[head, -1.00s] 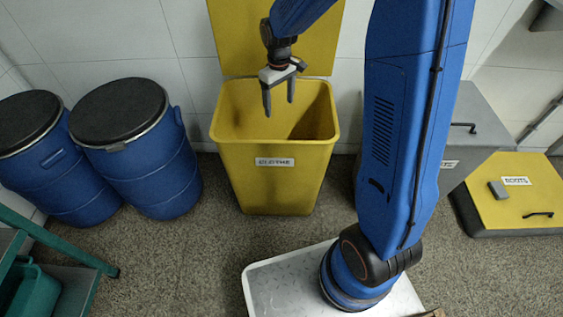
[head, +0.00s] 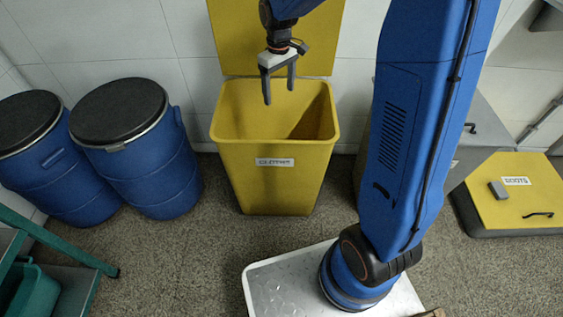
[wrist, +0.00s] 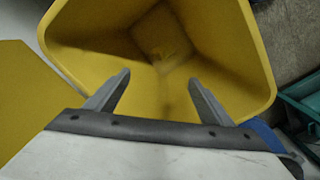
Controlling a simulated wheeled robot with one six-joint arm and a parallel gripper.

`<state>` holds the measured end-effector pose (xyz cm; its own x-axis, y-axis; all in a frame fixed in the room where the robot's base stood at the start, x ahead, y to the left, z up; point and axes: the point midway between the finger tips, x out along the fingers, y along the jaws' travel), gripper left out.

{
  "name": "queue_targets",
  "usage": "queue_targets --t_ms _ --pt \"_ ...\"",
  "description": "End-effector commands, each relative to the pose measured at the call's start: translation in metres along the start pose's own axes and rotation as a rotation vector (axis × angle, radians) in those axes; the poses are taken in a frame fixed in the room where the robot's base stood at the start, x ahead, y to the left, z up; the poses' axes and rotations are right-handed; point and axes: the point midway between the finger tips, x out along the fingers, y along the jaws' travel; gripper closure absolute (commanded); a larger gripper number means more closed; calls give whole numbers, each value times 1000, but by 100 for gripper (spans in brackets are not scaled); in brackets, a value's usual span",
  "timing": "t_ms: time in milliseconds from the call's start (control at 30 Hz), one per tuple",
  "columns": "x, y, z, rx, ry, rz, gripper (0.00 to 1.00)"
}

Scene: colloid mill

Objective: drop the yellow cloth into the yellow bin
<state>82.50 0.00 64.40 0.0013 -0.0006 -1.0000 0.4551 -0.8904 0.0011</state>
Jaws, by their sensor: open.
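The yellow bin (head: 268,188) stands against the wall with its lid up and a white label on its front. In the wrist view I look down into the open bin (wrist: 225,60). A small, faint yellow shape, probably the yellow cloth (wrist: 163,52), lies on the bin's floor; its outline is hard to make out. The cloth does not show in the head view, where the bin's front wall hides the floor. My gripper (head: 279,96) is open and empty above the bin's mouth. Its two fingers (wrist: 159,77) point down, apart, with nothing between them.
Two blue drums (head: 137,165) (head: 50,180) with black lids stand left of the bin. A grey bin (head: 465,135) and a yellow-lidded box (head: 515,195) labelled for boots are at right. A green-framed cart (head: 60,240) is at lower left. Open floor lies before the bin.

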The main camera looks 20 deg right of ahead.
Motion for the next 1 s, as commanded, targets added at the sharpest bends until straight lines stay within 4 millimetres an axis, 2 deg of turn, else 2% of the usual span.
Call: queue_targets --t_ms 333,467,567,1000 --pt "-2 0 0 0 0 0 25" --pt "-9 0 0 0 1 0 25" --pt "-22 0 0 0 1 0 25" --pt "-109 0 -1 0 3 1 25"
